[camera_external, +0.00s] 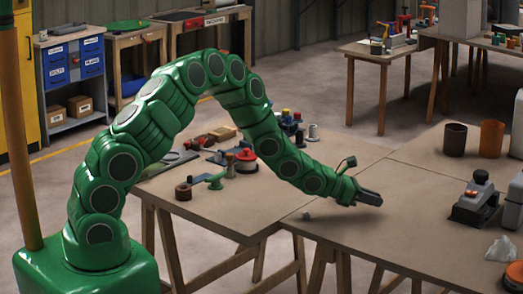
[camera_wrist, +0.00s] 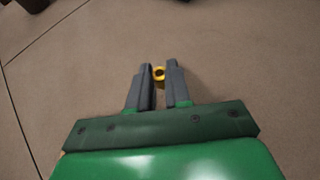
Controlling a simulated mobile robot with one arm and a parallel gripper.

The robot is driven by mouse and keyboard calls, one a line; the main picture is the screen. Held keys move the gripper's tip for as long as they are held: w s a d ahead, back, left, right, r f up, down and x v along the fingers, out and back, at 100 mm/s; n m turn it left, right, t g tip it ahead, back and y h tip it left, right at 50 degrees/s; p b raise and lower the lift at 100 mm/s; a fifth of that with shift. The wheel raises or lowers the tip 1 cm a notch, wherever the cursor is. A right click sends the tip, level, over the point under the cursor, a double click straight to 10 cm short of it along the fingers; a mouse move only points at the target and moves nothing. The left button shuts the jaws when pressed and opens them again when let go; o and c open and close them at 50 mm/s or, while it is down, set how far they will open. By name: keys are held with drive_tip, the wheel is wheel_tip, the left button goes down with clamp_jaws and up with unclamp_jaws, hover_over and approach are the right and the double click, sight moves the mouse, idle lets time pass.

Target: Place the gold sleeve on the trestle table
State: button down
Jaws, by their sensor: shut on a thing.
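My gripper (camera_external: 369,197) hangs low over the trestle table (camera_external: 390,230) in the outside view. In the wrist view my gripper (camera_wrist: 159,68) is shut on the gold sleeve (camera_wrist: 159,73), a small gold ring with a dark hole. The sleeve sits between the two grey fingers near their tips. The brown table top (camera_wrist: 235,60) spreads out below it. I cannot tell whether the sleeve touches the table. The outside view does not show the sleeve clearly.
A small grey piece (camera_external: 307,215) lies left of my gripper. A brown cup (camera_external: 454,139) and an orange cup (camera_external: 491,139) stand at the back right. A dark sander-like tool (camera_external: 475,200) is at the right. The table around my gripper is clear.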

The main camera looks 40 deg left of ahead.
drive_tip(key=shift+f, duration=1.2)
drive_tip(key=shift+f, duration=0.1)
drive_tip(key=c, duration=1.1)
unclamp_jaws()
drive_tip(key=shift+s+a+r, duration=0.1)
drive_tip(key=shift+a+r, duration=0.05)
drive_tip(key=shift+r, duration=0.05)
drive_tip(key=v, duration=1.1)
drive_tip(key=shift+s+a+r, duration=0.2)
